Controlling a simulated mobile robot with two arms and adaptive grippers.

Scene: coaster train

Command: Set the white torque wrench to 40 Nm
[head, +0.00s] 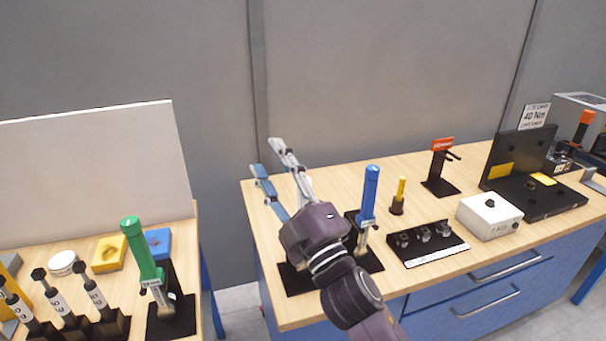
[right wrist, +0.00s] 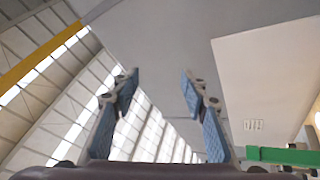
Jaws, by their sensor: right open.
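My right gripper (head: 268,158) is raised over the left part of the right workbench, fingers pointing up and apart. In the right wrist view its open fingers (right wrist: 160,80) have nothing between them. A black base plate (head: 296,281) shows below my gripper. A sign reading 40 Nm (head: 535,116) stands at the back right. My left gripper is not in view.
A blue-handled wrench (head: 369,196) stands upright close right of my gripper. Beyond it are a yellow-handled tool (head: 400,190), a black socket tray (head: 428,243) and a white box (head: 488,216). A green-handled wrench (head: 141,250) stands on the left table. A gap separates the tables.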

